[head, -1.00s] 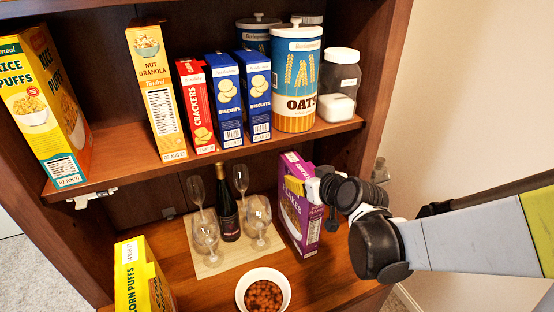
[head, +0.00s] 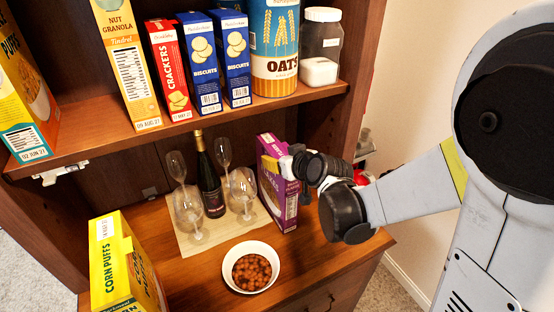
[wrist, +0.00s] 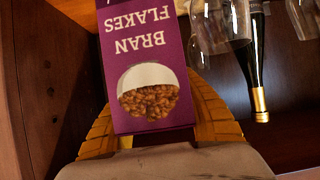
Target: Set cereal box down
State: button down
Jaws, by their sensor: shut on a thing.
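The cereal box is a purple bran flakes box (head: 268,200), upright at the right of the lower counter in the head view. Its front shows in the wrist view (wrist: 145,60), with the lettering upside down there. My gripper (head: 284,168) is shut on the upper part of the box from the right. Its yellow fingers lie on both sides of the box in the wrist view (wrist: 158,125). The box's base is at the counter, but I cannot tell whether it touches.
A placemat (head: 196,243) with glasses and a dark wine bottle (head: 209,180) is just left of the box. A white bowl (head: 229,270) stands in front and a corn puffs box (head: 112,262) at left. The upper shelf (head: 150,132) holds cereal boxes and canisters.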

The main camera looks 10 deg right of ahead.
jog(key=shift+f, duration=0.1)
jog(key=c, duration=0.9)
grip_release()
jog(key=shift+o, duration=0.2)
